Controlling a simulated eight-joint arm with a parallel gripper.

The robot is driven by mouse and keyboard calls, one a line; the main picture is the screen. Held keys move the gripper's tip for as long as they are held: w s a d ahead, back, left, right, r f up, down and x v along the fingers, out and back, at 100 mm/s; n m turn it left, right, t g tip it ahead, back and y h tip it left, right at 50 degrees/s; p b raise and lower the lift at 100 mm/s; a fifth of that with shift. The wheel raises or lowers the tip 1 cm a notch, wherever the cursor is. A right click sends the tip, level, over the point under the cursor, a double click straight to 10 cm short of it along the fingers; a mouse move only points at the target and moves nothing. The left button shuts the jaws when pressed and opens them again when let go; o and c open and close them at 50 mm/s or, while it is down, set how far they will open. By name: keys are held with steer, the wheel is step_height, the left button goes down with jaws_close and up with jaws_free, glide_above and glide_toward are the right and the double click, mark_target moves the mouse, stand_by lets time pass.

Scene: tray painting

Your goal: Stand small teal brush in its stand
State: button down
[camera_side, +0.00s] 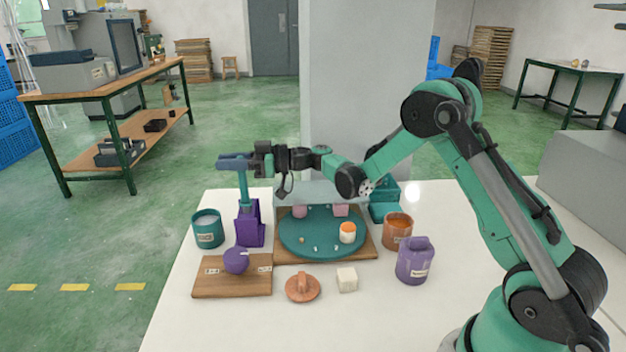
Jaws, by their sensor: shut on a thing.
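The small teal brush (244,188) is upright, held from above by my gripper (240,162). My gripper is shut on its upper end. The brush's lower end is at the top of the purple stand (250,230). I cannot tell whether it is inside the stand or just in front of or above its opening. The stand is upright on the white table, left of the round teal tray.
A teal pot (208,230) stands close left of the stand. A board (220,284) with a purple ball-shaped thing (236,260) lies in front. The round teal tray (310,252) is to the right. An orange pot (398,230) and a purple jug (415,262) stand farther right.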

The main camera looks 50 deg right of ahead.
steer(key=shift+f, duration=0.45)
stand_by(0.4)
steer(key=shift+c, duration=0.8)
jaws_free()
steer(key=shift+r, duration=3)
steer(key=shift+d, duration=0.1)
